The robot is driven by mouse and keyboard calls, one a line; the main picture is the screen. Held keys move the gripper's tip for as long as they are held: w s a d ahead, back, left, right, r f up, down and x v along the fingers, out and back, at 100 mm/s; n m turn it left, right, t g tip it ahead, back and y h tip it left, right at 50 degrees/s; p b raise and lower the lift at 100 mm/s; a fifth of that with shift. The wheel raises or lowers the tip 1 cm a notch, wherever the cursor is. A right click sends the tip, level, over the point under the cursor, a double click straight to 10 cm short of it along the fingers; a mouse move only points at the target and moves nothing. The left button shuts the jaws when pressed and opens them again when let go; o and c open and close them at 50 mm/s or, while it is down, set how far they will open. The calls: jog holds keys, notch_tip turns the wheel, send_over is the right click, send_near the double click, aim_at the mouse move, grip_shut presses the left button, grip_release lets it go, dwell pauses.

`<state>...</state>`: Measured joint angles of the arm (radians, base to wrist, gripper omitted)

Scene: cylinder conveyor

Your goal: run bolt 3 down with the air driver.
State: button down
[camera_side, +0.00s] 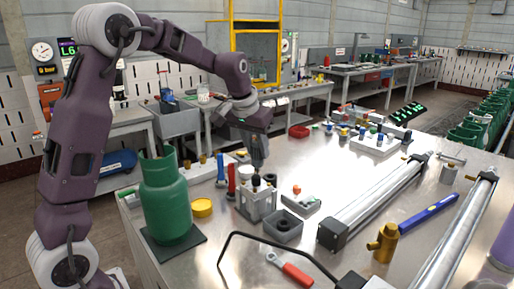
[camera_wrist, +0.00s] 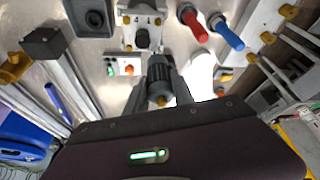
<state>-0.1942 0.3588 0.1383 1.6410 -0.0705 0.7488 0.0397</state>
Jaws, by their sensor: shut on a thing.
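My gripper (camera_side: 257,138) is shut on a dark grey driver (camera_side: 258,158), held upright above a metal fixture block (camera_side: 257,207). In the wrist view the driver (camera_wrist: 159,88) shows end-on, with a brass-coloured fitting, between the fingers of my gripper (camera_wrist: 160,72). The block also shows in the wrist view (camera_wrist: 142,20). No number is readable, so I cannot tell which is bolt 3.
A green gas bottle (camera_side: 165,200), yellow lid (camera_side: 202,208) and red and blue handles (camera_side: 231,180) stand left of the block. A grey square tray (camera_side: 283,228) is in front. Long cylinders (camera_side: 380,200) lie to the right. A red-handled wrench (camera_side: 297,274) lies near the front.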

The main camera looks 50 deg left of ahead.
jog(key=shift+s+f, duration=0.1)
jog(key=shift+f, duration=0.05)
dwell(0.3)
jog(key=shift+r, duration=3.15)
